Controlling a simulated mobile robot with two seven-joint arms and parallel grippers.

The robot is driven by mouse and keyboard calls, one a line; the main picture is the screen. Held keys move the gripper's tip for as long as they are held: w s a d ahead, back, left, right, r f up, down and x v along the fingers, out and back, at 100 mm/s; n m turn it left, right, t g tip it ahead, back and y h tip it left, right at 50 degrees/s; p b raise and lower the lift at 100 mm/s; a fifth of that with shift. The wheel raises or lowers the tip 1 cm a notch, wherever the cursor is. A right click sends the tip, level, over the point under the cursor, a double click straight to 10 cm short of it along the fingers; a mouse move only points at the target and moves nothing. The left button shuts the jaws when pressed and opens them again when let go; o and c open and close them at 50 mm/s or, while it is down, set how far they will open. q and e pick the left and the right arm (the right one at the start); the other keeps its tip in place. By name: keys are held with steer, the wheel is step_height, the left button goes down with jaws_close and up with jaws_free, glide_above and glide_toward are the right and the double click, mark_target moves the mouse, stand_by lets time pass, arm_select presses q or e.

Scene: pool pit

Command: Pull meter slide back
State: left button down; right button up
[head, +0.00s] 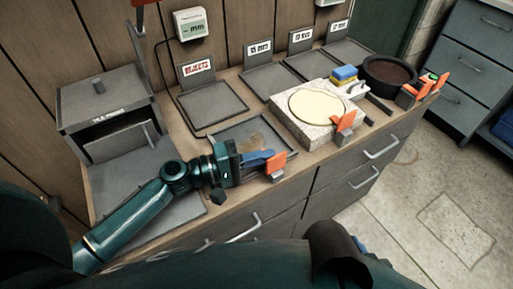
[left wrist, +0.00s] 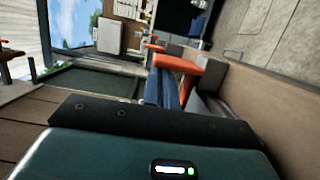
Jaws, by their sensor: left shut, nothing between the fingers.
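No part is plainly marked as the meter slide. A wall meter (head: 193,24) shows a dash and "mm". My left gripper (head: 264,160) is shut and empty, low over the front of a shallow grey tray (head: 228,138). Its blue fingers reach to an orange tab (head: 277,163) on a small grey block at the bench's front edge. The left wrist view shows the orange tab (left wrist: 175,62) just past the blue fingers (left wrist: 158,88); I cannot tell whether they touch. A similar orange tab (head: 344,123) stands at the front of a speckled stone block (head: 290,123). My right gripper is not in view.
A grey box (head: 105,98) stands at the left. Labelled trays, one reading REJECTS (head: 215,108), line the back. A dark round bowl (head: 390,66) and more orange pieces (head: 412,91) are at the right. Drawer handles (head: 382,148) stick out in front.

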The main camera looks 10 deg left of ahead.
mark_target(271, 169)
arm_select(q)
steer(key=shift+s+d, duration=1.35)
steer(key=shift+s, duration=0.05)
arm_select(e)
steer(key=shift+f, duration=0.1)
arm_select(q)
steer(key=b+v, duration=0.2)
steer(key=v, duration=1)
steer(key=shift+a+f+b, duration=0.15)
steer(key=shift+b, duration=0.2)
steer(key=shift+s+a, duration=0.25)
steer(key=shift+a, duration=0.15)
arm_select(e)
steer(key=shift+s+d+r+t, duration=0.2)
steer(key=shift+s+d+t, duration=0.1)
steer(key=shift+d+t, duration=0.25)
